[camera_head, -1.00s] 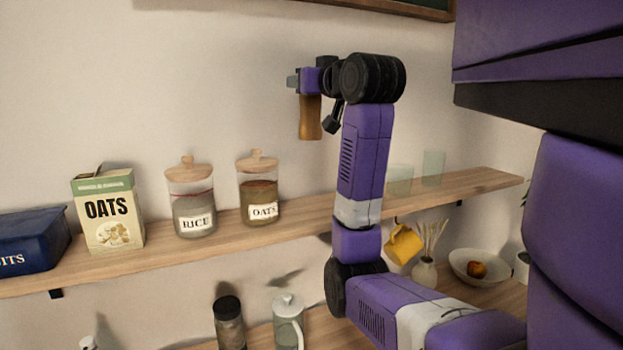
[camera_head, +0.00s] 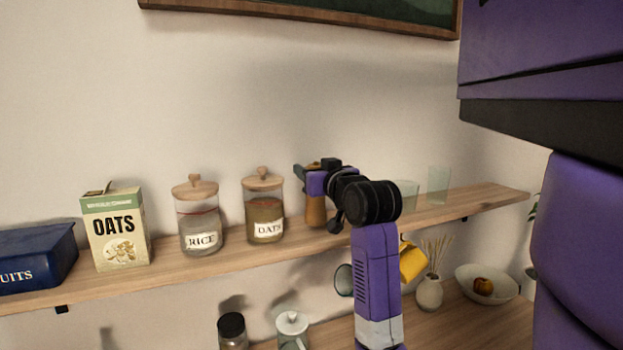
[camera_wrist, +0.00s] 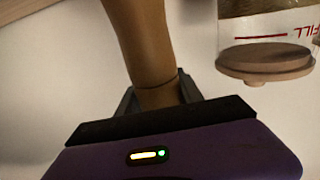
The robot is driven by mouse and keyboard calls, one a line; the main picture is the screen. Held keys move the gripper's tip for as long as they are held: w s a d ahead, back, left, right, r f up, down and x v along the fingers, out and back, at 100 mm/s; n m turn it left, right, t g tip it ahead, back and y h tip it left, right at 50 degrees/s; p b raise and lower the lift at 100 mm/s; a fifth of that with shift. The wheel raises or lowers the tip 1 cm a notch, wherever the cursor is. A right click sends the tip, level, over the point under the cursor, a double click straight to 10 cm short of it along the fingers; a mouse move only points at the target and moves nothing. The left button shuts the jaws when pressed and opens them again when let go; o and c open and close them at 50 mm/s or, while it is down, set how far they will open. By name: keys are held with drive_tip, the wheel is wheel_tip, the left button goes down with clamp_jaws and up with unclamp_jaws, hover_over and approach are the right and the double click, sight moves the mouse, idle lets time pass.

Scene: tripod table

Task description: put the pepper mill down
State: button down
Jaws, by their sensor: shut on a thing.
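The brown wooden pepper mill (camera_head: 315,212) is upright at the upper shelf, just right of the oats jar. Its lower end is at the shelf's level; I cannot tell whether it touches the board. My gripper (camera_head: 310,180) is shut on the mill near its top, and the fingers partly hide it. In the wrist view the pepper mill (camera_wrist: 142,40) runs up from between the fingers of my gripper (camera_wrist: 160,92). The wooden shelf (camera_head: 200,262) runs across the head view.
The oats jar (camera_head: 263,205) stands close left of the mill; its lid shows in the wrist view (camera_wrist: 265,60). The rice jar (camera_head: 198,215), oats box (camera_head: 117,228) and blue tin (camera_head: 35,257) are further left. Clear glasses (camera_head: 438,185) stand to the right.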

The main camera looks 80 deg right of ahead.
drive_tip(key=shift+f, duration=1.1)
drive_tip(key=c, duration=0.8)
unclamp_jaws()
drive_tip(key=shift+o, duration=0.2)
